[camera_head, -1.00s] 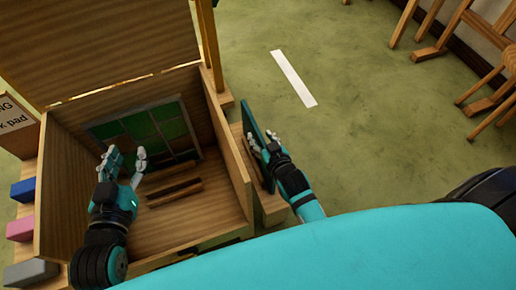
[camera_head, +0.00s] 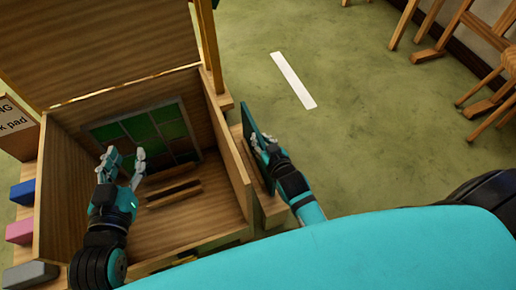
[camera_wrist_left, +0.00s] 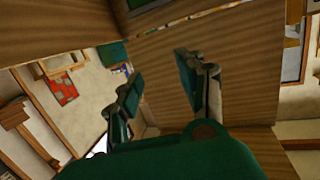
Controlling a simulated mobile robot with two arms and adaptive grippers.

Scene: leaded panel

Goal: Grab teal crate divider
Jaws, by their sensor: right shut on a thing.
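The teal crate divider (camera_head: 256,145) is a thin dark teal board standing on edge just outside the crate's right wall in the head view. My right gripper (camera_head: 260,148) is shut on it, with its fingers at the board's right face. My left gripper (camera_head: 123,160) is inside the wooden crate (camera_head: 232,165), fingers spread apart with nothing between them. In the left wrist view the left gripper (camera_wrist_left: 160,85) also shows open and empty, with wood panels beyond it.
A leaded panel with green panes (camera_head: 150,132) leans against the crate's back wall. Wooden slats (camera_head: 173,192) lie on the crate floor. Blue (camera_head: 22,191), pink (camera_head: 20,231) and grey (camera_head: 30,273) blocks sit along the left side. Open green floor (camera_head: 390,150) lies to the right.

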